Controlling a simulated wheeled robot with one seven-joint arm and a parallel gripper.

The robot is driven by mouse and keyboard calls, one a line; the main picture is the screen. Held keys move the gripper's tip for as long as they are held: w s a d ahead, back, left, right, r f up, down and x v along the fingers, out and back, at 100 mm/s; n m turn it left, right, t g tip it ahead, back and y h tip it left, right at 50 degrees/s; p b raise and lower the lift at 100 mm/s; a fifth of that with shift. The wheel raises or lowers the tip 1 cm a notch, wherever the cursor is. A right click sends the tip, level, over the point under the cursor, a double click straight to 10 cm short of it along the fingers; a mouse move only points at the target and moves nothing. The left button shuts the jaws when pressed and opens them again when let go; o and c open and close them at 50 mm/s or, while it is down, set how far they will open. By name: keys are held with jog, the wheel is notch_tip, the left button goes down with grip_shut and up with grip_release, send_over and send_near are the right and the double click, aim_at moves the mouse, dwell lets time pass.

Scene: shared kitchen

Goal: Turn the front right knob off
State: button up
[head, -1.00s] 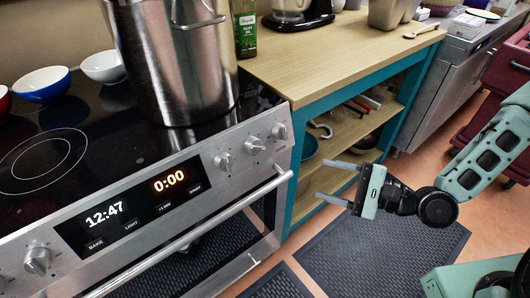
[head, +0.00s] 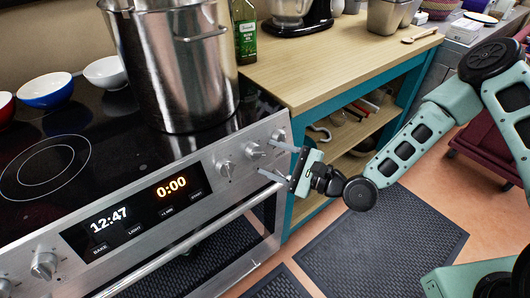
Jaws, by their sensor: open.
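The stove's slanted steel front panel (head: 200,178) carries three knobs at its right end: a left one (head: 225,168), a middle one (head: 254,151) and a rightmost one (head: 279,136). No label shows which one is the front right knob. My gripper (head: 264,157) is open and empty, its two fingers pointing left at the panel. The fingertips are beside the middle knob, with the upper finger just below the rightmost knob. I cannot tell whether they touch anything. All three knobs show.
A large steel pot (head: 180,75) stands on the black cooktop (head: 85,140). The oven handle (head: 215,235) runs below the panel. A wood-topped counter (head: 330,62) with teal sides and open shelves stands right of the stove. Black mats (head: 385,245) lie on the floor.

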aim_at(255, 152)
jog(key=shift+x, duration=1.4)
jog(key=shift+c, duration=0.4)
jog(key=c, duration=0.9)
